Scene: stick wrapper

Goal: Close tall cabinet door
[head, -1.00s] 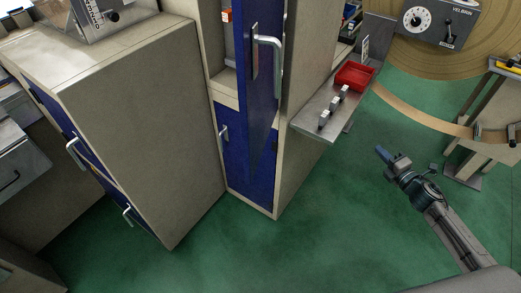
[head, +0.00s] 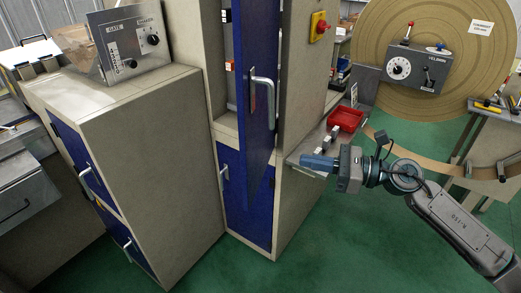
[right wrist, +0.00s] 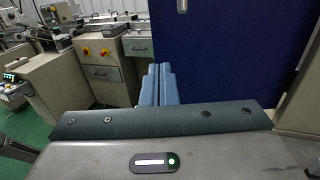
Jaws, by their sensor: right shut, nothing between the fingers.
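The tall cabinet (head: 304,150) stands in the middle of the head view. Its blue upper door (head: 261,45) is swung open and seen nearly edge-on, with a silver handle (head: 265,90) on it. Items on inner shelves show to the left of the door. A closed blue lower door (head: 247,200) is below. My right gripper (head: 306,162) is shut and empty, to the right of the open door and a little below its handle, pointing left. In the right wrist view the blue door (right wrist: 215,50) fills the upper right, beyond the shut fingers (right wrist: 158,84). My left gripper is not in view.
A metal side shelf (head: 310,140) with a red tray (head: 345,119) sticks out from the cabinet's right side, behind my right gripper. A lower cabinet (head: 150,150) with a control box (head: 128,42) stands left. Green floor (head: 330,240) is clear in front.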

